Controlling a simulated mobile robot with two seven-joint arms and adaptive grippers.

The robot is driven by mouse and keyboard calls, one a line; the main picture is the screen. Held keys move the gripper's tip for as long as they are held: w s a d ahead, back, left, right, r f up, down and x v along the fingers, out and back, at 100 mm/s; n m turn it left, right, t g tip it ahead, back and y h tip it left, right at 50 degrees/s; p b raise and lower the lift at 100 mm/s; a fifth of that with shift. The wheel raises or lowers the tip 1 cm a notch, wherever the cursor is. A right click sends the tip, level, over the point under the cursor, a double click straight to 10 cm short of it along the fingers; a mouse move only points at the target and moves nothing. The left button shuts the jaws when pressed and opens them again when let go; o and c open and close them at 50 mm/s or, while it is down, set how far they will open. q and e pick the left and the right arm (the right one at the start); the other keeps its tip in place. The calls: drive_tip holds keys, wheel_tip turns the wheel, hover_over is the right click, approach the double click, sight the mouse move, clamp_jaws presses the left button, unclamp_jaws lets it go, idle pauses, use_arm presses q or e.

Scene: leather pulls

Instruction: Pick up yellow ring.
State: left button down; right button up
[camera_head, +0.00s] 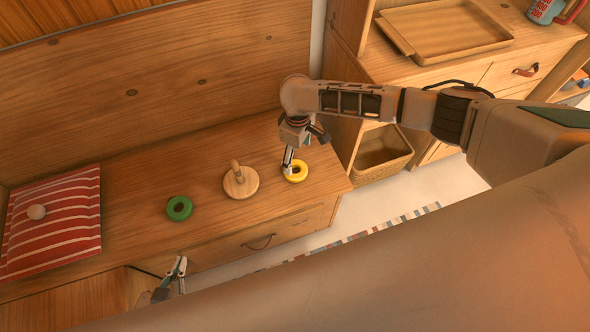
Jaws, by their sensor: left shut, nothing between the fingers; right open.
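The yellow ring (299,175) lies flat on the wooden bench top near its right end. My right gripper (288,169) reaches down from above, with its fingertips at the ring's left side. It is open, and its fingers hide part of the ring. I cannot tell whether a finger is inside the ring's hole or touching it. My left gripper (178,267) is shut and empty, low in the view in front of the bench's drawer front.
A round wooden base with a peg (243,187) stands left of the yellow ring. A green ring (179,208) lies further left. A red striped cushion (62,238) with a small round knob is at the far left. A wicker basket (388,168) and a wooden tray (470,47) are at right.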

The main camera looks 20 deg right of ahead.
sight(296, 167)
wheel_tip(296, 167, down, 4)
drive_tip(key=shift+s+a+r+b, duration=0.1)
drive_tip(key=shift+r+b, duration=0.05)
drive_tip(key=shift+b, duration=0.55)
wheel_tip(296, 167, down, 3)
drive_tip(key=shift+s+a+r+b, duration=0.1)
drive_tip(key=shift+a+b, duration=0.05)
drive_tip(key=shift+b, duration=0.55)
drive_tip(key=shift+w+f, duration=0.2)
drive_tip(key=shift+f, duration=0.35)
drive_tip(key=shift+r, duration=0.1)
drive_tip(key=c, duration=1)
use_arm(q)
drive_tip(key=shift+w+d+f, duration=0.25)
drive_tip(key=shift+f, duration=0.25)
use_arm(e)
drive_tip(key=shift+c, duration=0.9)
